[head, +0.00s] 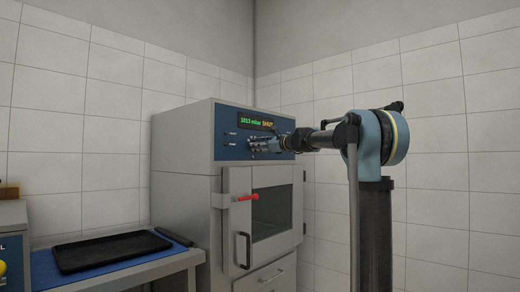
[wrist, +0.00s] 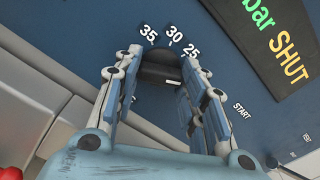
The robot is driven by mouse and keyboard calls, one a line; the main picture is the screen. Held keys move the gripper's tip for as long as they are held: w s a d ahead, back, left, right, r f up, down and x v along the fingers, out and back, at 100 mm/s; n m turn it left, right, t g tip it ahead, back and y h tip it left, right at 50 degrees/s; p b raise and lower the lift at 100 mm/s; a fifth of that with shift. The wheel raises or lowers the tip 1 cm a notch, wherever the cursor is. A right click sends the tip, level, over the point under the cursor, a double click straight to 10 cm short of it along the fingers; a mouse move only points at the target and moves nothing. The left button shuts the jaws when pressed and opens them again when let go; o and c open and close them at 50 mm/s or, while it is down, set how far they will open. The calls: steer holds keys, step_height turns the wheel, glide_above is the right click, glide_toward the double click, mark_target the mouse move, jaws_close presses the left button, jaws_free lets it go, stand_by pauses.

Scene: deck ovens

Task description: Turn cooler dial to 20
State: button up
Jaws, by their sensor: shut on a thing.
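The cooler dial (wrist: 160,76) is a dark round knob on the blue control panel, in the wrist view between my fingers. White numbers 35, 30 and 25 show above it; other numbers are mostly hidden behind the fingers. I cannot tell which number it points to. My gripper (wrist: 160,84) is shut on the dial, one finger on each side. In the head view my gripper (head: 264,146) reaches in from the right against the panel and covers the dial.
The grey oven (head: 182,170) has a closed windowed door with a red-tipped handle (head: 248,197). Its display (head: 257,122) reads 1013 mbar SHUT. A black tray (head: 110,250) lies on a blue mat on the table at left. White tiled walls stand behind.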

steer(key=o, duration=1.1)
steer(key=shift+c, duration=0.2)
steer(key=v, duration=1.1)
steer(key=shift+s+d, duration=0.25)
steer(key=shift+d, duration=0.1)
steer(key=shift+f, duration=0.15)
